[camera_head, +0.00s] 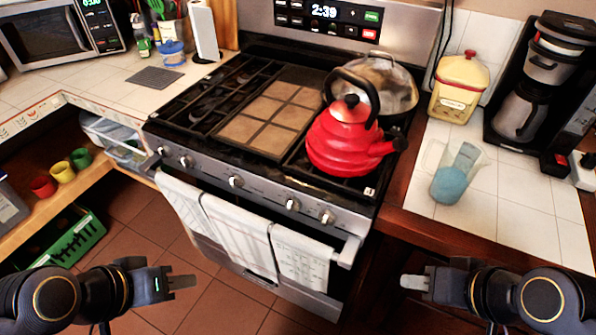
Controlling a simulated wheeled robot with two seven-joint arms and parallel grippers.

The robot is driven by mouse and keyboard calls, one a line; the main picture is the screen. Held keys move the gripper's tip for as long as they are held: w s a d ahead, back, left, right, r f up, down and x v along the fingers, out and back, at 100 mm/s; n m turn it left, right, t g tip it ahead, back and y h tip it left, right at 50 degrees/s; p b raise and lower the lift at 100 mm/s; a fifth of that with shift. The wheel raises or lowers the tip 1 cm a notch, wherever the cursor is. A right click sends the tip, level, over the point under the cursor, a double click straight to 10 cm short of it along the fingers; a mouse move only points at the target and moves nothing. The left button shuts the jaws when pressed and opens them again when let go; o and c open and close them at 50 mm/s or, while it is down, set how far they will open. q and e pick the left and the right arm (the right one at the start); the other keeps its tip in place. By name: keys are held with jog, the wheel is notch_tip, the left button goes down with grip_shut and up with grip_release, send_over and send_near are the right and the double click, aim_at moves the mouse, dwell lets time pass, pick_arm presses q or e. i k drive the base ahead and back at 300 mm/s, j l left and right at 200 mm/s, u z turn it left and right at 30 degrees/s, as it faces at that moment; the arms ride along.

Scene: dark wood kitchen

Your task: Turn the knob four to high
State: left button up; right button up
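The stove (255,185) stands in the middle of the head view with a row of several silver knobs along its front panel. Counted from the left, knob four (292,204) sits right of the middle, just above the hanging towels. Another knob (327,216) is to its right. The knob markings are too small to read. My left gripper (180,282) is at the lower left, in front of the stove and apart from it. My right gripper (416,282) is at the lower right, also away from the knobs. I cannot tell how far either gripper's fingers are apart.
A red kettle (345,140) and a glass-lidded pot (388,85) stand on the right burners. Towels (240,235) hang on the oven handle below the knobs. A measuring jug (455,175) stands on the right counter. The floor between my grippers is clear.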

aim_at(327, 217)
jog(key=j+z, duration=0.2)
jog(key=j, duration=0.25)
jog(key=j+z, duration=0.15)
jog(key=j, duration=0.3)
jog(key=k+j+z, duration=0.2)
jog(key=j, duration=0.2)
jog(key=j+z, duration=0.15)
jog(key=j, duration=0.3)
jog(key=k+j+z, duration=0.2)
jog(key=j, duration=0.25)
jog(key=i, duration=0.1)
